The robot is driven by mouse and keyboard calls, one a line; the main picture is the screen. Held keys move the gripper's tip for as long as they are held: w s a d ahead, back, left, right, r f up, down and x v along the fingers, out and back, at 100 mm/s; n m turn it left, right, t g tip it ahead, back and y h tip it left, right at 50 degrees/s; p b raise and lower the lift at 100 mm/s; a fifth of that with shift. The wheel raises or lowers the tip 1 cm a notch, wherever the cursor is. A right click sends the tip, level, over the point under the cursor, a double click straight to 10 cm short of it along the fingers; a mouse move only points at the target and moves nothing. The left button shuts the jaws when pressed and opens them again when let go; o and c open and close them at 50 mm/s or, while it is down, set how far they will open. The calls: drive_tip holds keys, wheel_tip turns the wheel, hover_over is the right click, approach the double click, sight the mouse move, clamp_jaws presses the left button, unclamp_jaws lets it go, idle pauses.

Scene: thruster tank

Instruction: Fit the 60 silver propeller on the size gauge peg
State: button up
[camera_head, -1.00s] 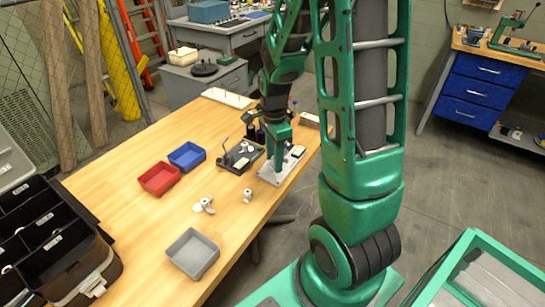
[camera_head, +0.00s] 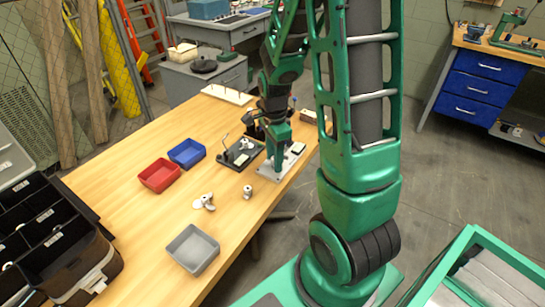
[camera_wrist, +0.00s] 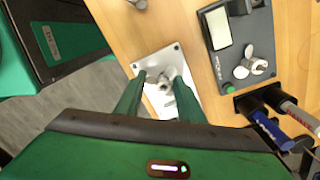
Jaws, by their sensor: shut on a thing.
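My gripper (camera_head: 277,161) is low over a pale metal plate (camera_head: 268,170) at the table's right edge. In the wrist view, my gripper (camera_wrist: 160,80) is shut on a silver propeller (camera_wrist: 166,76), which sits between the fingertips above the plate (camera_wrist: 172,51). The fingers and the propeller hide any peg beneath it, so I cannot tell whether the propeller is around a peg or only above one. The size number on the propeller is not readable.
A dark device (camera_wrist: 240,40) holds another propeller (camera_wrist: 256,66), close beside the plate. Two small silver parts (camera_head: 205,202) (camera_head: 247,191) stand on the table. A red bin (camera_head: 160,176), blue bin (camera_head: 187,153) and grey tray (camera_head: 193,250) are to the left.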

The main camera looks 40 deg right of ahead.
drive_tip(key=shift+f, duration=0.5)
idle(0.4)
drive_tip(key=o, duration=1.1)
wheel_tip(320, 180, up, 15)
drive_tip(key=shift+w+f, duration=0.15)
drive_tip(key=shift+w, duration=0.1)
idle(0.8)
